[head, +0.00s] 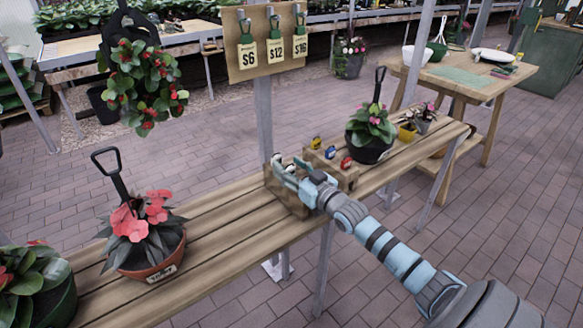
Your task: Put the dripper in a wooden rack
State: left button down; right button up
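Three small coloured pieces, which look like drippers, are at the wooden rack on the slatted bench: a yellow one (316,143), a blue one (330,152) and a red one (346,162). The wooden rack (345,179) is low and box-like, and my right arm crosses in front of it. My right gripper (284,166) is over the rack's left part. Its fingers look apart, and I see no dripper between them. The arm hides part of the rack's middle. My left gripper is not in view.
On the slatted bench (215,225), a red-flowered pot (150,262) stands left and a dark pot (370,150) right of the rack. A price board (262,72) on a metal post rises behind. A hanging plant (140,85) is upper left. Bare slats lie left of the rack.

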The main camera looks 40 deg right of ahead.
notch_tip(320, 180, up, 10)
dwell(0.6)
dwell(0.4)
